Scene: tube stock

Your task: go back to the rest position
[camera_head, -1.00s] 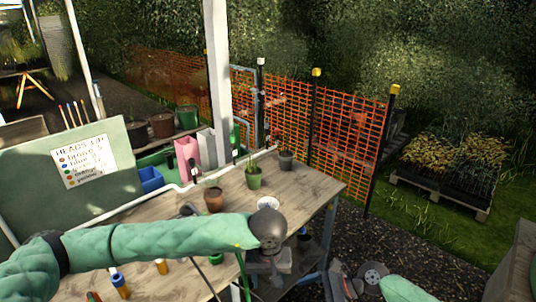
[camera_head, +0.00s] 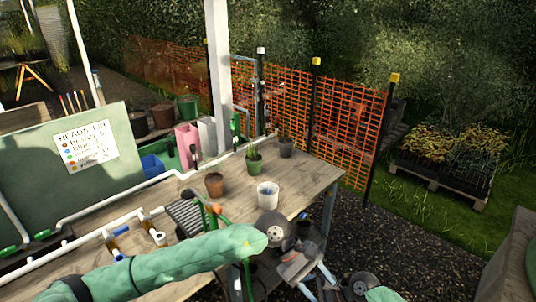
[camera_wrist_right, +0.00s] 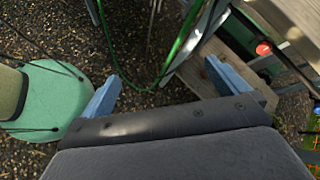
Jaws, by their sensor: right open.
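My left arm, in a green sleeve, comes in from the left in the head view across the front of the wooden bench (camera_head: 130,205). Its gripper (camera_head: 297,266) hangs beyond the bench's right end, and its fingers do not show clearly. My right gripper (camera_head: 318,287) is low beside it, over dark gravel. In the right wrist view the right gripper (camera_wrist_right: 162,75) has its two blue fingers wide apart with nothing between them. The gravel, a green hose and part of the bench's wooden frame lie beyond the fingers.
On the bench are a brown pot (camera_head: 214,185), a green pot with a plant (camera_head: 254,162), a dark pot (camera_head: 286,147) and a white cup (camera_head: 268,195). A sign board (camera_head: 85,147) stands at the left. Orange mesh fencing (camera_head: 340,130) runs behind. Gravel to the right is open.

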